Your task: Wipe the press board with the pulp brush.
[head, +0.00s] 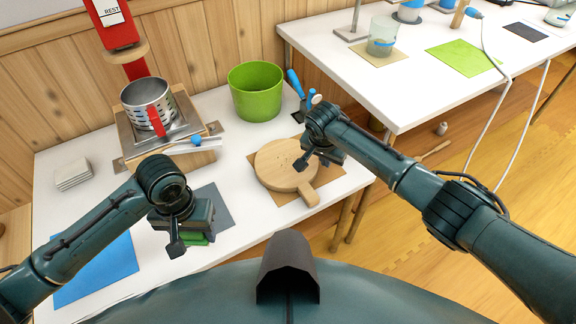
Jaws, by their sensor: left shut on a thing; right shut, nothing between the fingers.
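The press board (275,172), a round wooden board with a short handle toward the front right, lies on a brown mat on the white table. Small dark specks show on its top. My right gripper (302,164) is shut and empty over the board's right side and hides part of it; I cannot tell if it touches. My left gripper (176,240) is at the table's front, over a grey mat. It is shut on a green thing (196,239), mostly hidden beneath it. This may be the pulp brush, but its shape is not clear.
A green bucket (256,92) stands behind the board, beside an upright blue handle (295,83). A perforated metal pot (149,106) sits on a stand at the back left, with a stick (163,149) before it. A blue mat (100,272) lies front left.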

